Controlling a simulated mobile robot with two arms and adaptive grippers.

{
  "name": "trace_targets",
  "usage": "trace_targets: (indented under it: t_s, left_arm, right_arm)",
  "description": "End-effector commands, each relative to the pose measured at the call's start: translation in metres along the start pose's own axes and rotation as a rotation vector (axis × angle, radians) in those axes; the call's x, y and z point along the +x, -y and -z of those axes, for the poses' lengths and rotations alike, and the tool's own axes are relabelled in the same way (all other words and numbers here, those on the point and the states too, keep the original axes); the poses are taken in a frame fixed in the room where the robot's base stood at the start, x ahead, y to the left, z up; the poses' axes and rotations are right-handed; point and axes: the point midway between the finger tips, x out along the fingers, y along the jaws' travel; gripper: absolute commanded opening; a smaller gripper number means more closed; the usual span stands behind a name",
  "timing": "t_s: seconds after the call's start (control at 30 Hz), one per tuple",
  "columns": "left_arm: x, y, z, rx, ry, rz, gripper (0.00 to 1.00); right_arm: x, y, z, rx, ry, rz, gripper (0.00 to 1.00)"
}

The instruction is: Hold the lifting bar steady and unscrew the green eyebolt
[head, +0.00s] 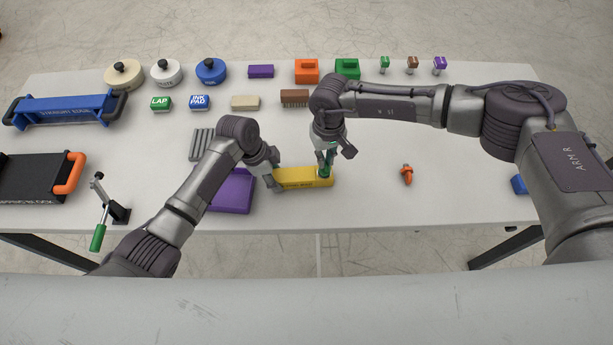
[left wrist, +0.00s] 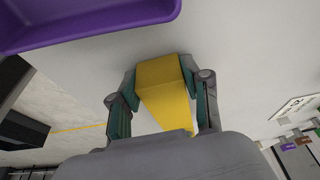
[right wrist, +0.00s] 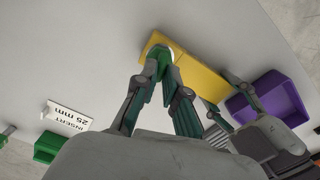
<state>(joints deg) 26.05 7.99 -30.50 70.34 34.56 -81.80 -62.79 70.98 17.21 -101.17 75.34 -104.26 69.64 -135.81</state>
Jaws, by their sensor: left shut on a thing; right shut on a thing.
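The yellow lifting bar (head: 300,180) lies on the white table in front of me. My left gripper (head: 273,177) is shut on its left end. The left wrist view shows the bar (left wrist: 163,75) between the two fingers (left wrist: 158,92). My right gripper (head: 326,164) points down at the bar's right end and is shut on the green eyebolt (right wrist: 166,53). In the right wrist view the fingertips (right wrist: 163,62) close around it, at the bar's end (right wrist: 195,72). The fingers hide most of the eyebolt, and its thread is not visible.
A purple tray (head: 232,192) stands left of the bar, close to my left arm. An orange eyebolt-like piece (head: 407,174) stands alone to the right. A green-handled clamp (head: 99,234) is at the front left edge. Several blocks and round weights line the back. The table's right middle is mostly clear.

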Motion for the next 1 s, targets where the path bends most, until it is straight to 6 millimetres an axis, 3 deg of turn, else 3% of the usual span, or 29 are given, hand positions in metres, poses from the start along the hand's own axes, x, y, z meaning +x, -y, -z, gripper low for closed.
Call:
trace_targets:
  t_s: [0.73, 1.0]
  left_arm:
    - [0.000, 0.000, -0.001, 0.000, 0.001, 0.000, 0.06]
    - [0.000, 0.000, -0.001, 0.000, 0.001, 0.000, 0.06]
  right_arm:
    - [-0.017, 0.000, 0.000, 0.002, 0.000, 0.000, 0.00]
    - [-0.036, 0.000, 0.000, 0.000, -0.002, -0.001, 0.00]
